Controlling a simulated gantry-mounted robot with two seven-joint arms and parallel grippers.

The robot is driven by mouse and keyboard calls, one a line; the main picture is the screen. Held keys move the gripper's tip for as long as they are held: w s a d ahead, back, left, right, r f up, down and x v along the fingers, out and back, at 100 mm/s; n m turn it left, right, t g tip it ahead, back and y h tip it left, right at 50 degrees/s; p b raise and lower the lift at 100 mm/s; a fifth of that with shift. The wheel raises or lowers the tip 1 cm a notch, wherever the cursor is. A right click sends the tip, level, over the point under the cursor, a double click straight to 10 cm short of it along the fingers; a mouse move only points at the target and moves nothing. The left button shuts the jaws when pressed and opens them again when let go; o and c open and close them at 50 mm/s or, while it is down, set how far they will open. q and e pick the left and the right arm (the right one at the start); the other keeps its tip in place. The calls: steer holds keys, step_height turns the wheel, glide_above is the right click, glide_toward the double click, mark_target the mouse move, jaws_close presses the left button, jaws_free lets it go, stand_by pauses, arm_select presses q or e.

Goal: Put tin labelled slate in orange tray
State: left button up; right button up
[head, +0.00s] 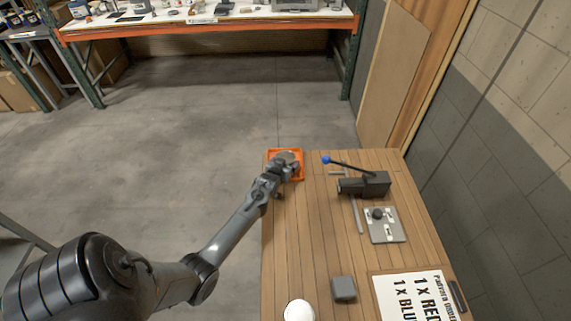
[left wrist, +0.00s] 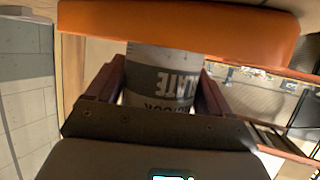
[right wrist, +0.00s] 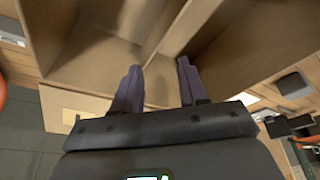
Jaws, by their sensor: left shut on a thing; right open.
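The orange tray (head: 271,154) sits at the far left corner of the wooden table in the head view. My left gripper (head: 290,166) is over the tray, shut on a grey tin (head: 287,156). In the left wrist view the tin (left wrist: 160,88) is between the fingers, its dark label reading "SLATE" upside down. The tray's orange wall (left wrist: 180,25) is just beyond the tin. Whether the tin's base touches the tray floor is hidden. My right gripper (right wrist: 160,80) is open and empty, above a divided cardboard box (right wrist: 100,45); it is not in the head view.
A black lever tool with a blue knob (head: 364,184) stands right of the tray. A grey plate fixture (head: 385,225), a grey block (head: 343,288), a white round object (head: 299,311) and a printed sign (head: 412,297) are nearer. The table's left middle is clear.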

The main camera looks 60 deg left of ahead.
arm_select(q)
steer(key=shift+f, duration=0.1)
steer(key=shift+f, duration=0.1)
steer(key=o, duration=1.1)
